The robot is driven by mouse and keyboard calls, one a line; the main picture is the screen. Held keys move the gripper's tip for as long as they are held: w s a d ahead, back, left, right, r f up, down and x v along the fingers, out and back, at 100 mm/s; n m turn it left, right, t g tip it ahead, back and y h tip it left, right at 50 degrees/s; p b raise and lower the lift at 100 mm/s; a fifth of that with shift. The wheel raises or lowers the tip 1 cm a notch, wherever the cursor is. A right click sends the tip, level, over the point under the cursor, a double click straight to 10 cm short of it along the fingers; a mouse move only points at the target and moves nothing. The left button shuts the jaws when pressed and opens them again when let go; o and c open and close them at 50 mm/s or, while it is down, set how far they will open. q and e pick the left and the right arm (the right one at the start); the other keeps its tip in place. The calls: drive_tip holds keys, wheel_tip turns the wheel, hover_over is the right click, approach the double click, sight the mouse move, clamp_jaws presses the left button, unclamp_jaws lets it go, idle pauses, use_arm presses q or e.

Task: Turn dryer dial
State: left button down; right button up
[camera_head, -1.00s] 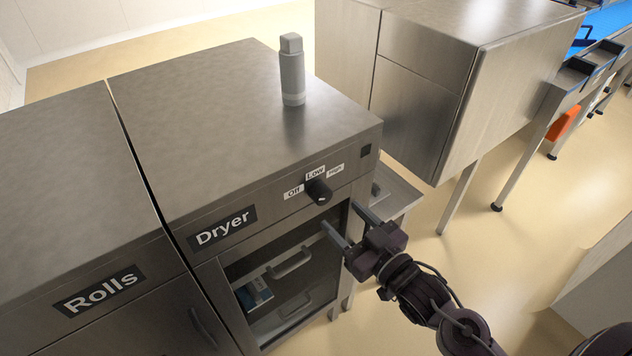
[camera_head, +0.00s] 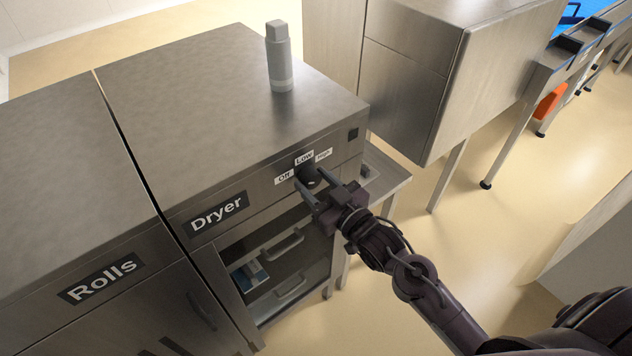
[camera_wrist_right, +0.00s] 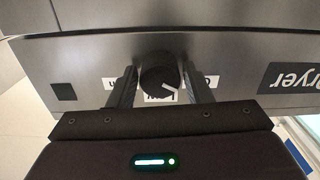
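The dryer dial (camera_head: 309,174) is a black round knob on the dryer's front panel, below the labels Off, Low and High. It also shows in the right wrist view (camera_wrist_right: 159,71), where its white pointer mark lies towards the side between Low and Off. My right gripper (camera_head: 311,184) is open at the panel. In the right wrist view its two fingers (camera_wrist_right: 160,85) stand on either side of the dial, with a gap visible on both sides. The Low label is partly hidden there. My left gripper is not in view.
The dryer (camera_head: 215,110) has a grey bottle (camera_head: 279,65) standing on top. Below the panel is an opening with handled drawers (camera_head: 285,248). The Rolls cabinet (camera_head: 60,200) adjoins on the left. A steel cabinet (camera_head: 405,95) stands at the right, with open floor before it.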

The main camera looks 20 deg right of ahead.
drive_tip(key=c, duration=0.6)
